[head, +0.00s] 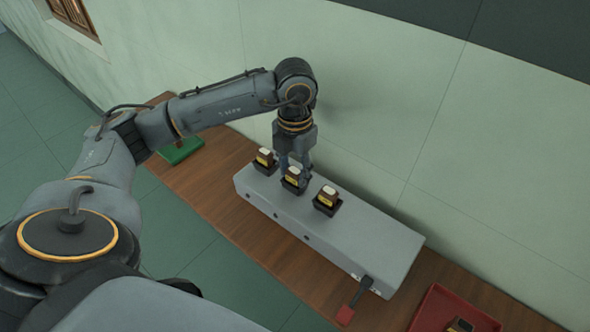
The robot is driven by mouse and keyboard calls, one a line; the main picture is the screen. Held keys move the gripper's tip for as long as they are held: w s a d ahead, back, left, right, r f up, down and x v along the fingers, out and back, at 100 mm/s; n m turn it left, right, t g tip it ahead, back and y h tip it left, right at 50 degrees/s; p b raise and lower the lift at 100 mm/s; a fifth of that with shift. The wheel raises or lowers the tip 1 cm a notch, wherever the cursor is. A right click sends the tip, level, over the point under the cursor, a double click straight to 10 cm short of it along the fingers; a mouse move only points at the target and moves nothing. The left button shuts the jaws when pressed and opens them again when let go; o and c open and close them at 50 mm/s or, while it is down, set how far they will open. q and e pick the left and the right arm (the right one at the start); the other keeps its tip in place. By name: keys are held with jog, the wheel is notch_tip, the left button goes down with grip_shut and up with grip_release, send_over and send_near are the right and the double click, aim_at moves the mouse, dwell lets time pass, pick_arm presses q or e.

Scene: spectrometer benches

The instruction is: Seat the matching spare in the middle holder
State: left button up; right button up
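A long grey bench unit (375,238) carries three black holders in a row on its top. Each holder has a brown piece with a yellow label and a white top: the left piece (265,158), the middle piece (293,175) and the right piece (327,196). My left gripper (296,172) points down at the middle holder (292,187), its fingers close around or just behind the middle piece. I cannot tell whether they grip it. Another brown piece (460,325) lies in a red tray (437,302), partly cut off by the frame edge. My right gripper is not in view.
A green tray (181,151) stands on the wooden table (212,200), left of the bench unit. The pale green wall (400,110) rises close behind.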

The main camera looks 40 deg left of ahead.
aim_at(295, 170)
pick_arm(q)
jog(key=shift+w+r+p, duration=0.1)
jog(key=shift+r+p, duration=2.7)
jog(key=shift+r, duration=2.15)
